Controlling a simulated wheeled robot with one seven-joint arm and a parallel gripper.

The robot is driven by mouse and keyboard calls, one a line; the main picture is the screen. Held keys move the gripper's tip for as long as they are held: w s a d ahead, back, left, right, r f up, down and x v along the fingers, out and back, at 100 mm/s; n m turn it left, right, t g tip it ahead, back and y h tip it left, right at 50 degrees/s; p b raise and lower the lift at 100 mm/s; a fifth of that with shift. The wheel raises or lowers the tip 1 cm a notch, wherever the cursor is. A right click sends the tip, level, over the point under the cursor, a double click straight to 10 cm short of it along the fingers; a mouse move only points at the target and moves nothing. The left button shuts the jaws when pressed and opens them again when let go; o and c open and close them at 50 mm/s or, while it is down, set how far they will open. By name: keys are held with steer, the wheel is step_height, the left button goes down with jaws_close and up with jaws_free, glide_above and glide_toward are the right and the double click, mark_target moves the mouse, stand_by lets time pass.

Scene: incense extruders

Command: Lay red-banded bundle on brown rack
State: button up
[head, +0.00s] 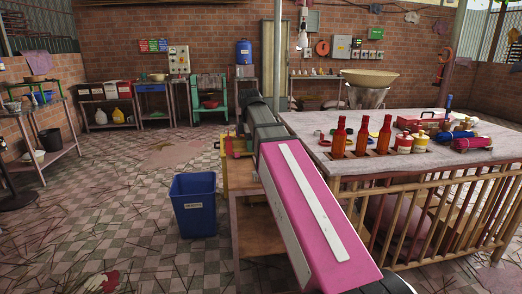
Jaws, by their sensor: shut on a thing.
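My pink arm link runs from the bottom right up to the middle of the head view, with dark links beyond it. I cannot make out my gripper; it seems hidden behind these links. I cannot pick out a red-banded bundle for sure. I also cannot tell which thing is the brown rack. A low wooden stand (259,238) is partly covered by my arm, and something red and yellow-green shows on its upper part (236,148).
The pale-topped table (300,126) at right carries red bottles (362,135), red-and-white jars (404,142), blue and red rolls (466,143) and a red tray (420,121). A blue bin (194,204) stands on the tiled floor. Floor at left is mostly open, with scattered sticks.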

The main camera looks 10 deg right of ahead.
steer(key=w+d+f, duration=0.2)
steer(key=w+d, duration=0.1)
steer(key=w+d+f, duration=0.2)
steer(key=w+d, duration=0.1)
steer(key=w+d+f, duration=0.3)
steer(key=shift+s+f, duration=0.1)
steer(key=shift+f, duration=1.9)
steer(key=shift+f, duration=0.1)
steer(key=o, duration=1)
steer(key=shift+o, duration=0.2)
step_height(320, 180, up, 12)
steer(key=shift+a, duration=0.15)
